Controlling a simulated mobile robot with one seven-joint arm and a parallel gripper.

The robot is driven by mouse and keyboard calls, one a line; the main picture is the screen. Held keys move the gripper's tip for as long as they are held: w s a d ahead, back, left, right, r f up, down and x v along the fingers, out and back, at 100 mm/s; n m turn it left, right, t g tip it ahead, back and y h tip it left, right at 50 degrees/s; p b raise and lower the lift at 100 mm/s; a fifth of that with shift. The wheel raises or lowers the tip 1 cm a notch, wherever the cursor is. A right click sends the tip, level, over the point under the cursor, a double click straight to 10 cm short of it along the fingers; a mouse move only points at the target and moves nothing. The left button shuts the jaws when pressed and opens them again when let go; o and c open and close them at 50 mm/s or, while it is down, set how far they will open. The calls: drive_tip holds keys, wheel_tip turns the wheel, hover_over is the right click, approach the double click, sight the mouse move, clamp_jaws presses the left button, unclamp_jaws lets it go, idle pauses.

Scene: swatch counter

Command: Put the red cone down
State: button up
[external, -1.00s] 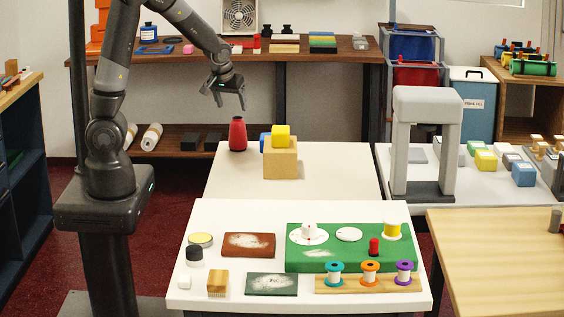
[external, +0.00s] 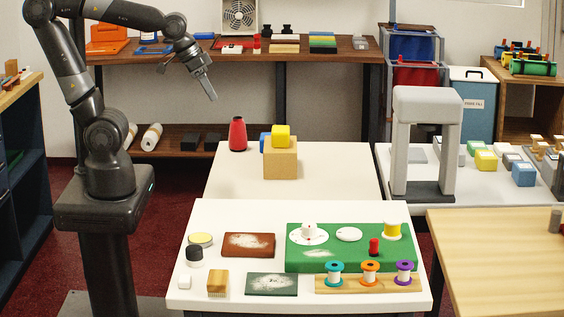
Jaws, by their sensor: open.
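The red cone (external: 237,134), a tapered red piece with a dark top, stands upright on the left rear part of the white table (external: 230,180). My gripper (external: 211,97) is open and empty. It hangs in the air above and to the left of the cone, clear of it, with its fingers angled down.
A tan box (external: 280,162) with a yellow cube (external: 281,135) on top and a blue piece (external: 265,142) beside the cube stands right of the cone. A grey arch-shaped machine (external: 427,103) stands farther right. The front and left of the white table are bare.

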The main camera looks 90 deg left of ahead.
drive_tip(key=s+d+r+m, duration=0.1)
drive_tip(key=s+d+m, duration=0.2)
drive_tip(key=s+d, duration=0.2)
drive_tip(key=shift+d+r, duration=0.25)
drive_tip(key=shift+d, duration=0.3)
idle(0.8)
